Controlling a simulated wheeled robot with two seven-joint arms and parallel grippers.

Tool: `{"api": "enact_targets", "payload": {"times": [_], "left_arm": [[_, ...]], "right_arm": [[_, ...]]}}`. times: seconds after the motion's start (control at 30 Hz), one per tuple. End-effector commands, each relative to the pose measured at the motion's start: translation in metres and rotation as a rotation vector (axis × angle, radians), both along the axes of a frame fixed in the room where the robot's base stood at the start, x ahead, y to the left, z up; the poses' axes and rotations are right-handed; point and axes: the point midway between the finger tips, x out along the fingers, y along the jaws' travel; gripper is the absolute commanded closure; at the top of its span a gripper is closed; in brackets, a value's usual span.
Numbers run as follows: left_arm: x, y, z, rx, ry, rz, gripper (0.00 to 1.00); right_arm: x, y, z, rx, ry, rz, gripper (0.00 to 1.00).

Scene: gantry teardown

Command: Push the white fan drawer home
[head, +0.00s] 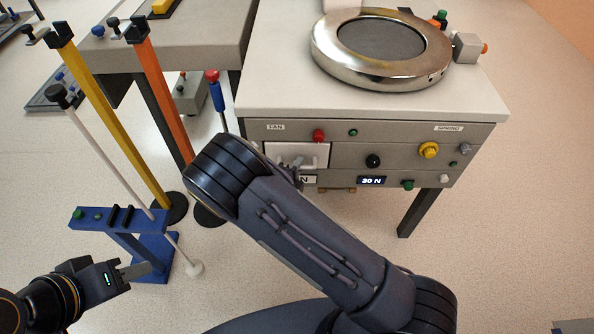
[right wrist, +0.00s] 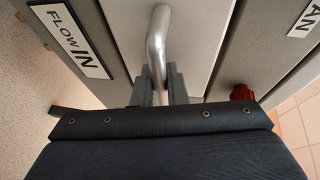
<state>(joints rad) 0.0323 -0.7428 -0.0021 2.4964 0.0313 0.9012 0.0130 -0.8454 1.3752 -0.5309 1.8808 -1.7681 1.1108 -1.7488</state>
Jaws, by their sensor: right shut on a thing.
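The white fan drawer (head: 290,149) is in the left of the grey cabinet front, below the FAN label (head: 276,127). Its pale face (right wrist: 195,25) also shows in the right wrist view, with a silver bar handle (right wrist: 157,40). My right gripper (right wrist: 159,85) has a finger on each side of the handle and is shut on it. In the head view my right arm partly hides this gripper (head: 297,168) and the drawer's lower edge. How far the drawer stands out is hard to tell. My left gripper (head: 135,271) is at lower left, away from the cabinet; its finger gap is unclear.
A red knob (head: 318,135) sits just above the drawer, and a black knob (head: 373,161) and a "30 N" display (head: 371,181) are to its right. A blue stand (head: 140,235) and yellow (head: 110,110) and orange (head: 160,90) posts stand left.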

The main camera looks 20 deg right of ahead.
Motion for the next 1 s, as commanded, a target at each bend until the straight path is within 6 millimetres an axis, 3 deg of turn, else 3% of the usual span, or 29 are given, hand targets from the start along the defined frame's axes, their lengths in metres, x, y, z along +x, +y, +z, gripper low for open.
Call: {"api": "enact_targets", "payload": {"times": [0.07, 0.1, 0.17, 0.57, 1.0], "left_arm": [[0.0, 0.0, 0.0, 0.0, 0.0, 0.0, 0.64], [0.0, 0.0, 0.0, 0.0, 0.0, 0.0, 0.64], [0.0, 0.0, 0.0, 0.0, 0.0, 0.0, 0.64], [0.0, 0.0, 0.001, 0.0, 0.0, 0.0, 0.64], [0.0, 0.0, 0.01, 0.0, 0.0, 0.0, 0.64]], "right_arm": [[0.003, 0.0, 0.002, -0.001, -0.007, 0.003, 1.0], [0.004, 0.0, 0.002, -0.001, -0.007, 0.003, 0.86], [0.003, 0.0, 0.002, -0.001, -0.007, 0.003, 0.78], [-0.001, 0.003, 0.004, -0.001, -0.009, 0.003, 0.78], [-0.052, 0.045, 0.014, 0.001, -0.004, 0.005, 0.78]]}}
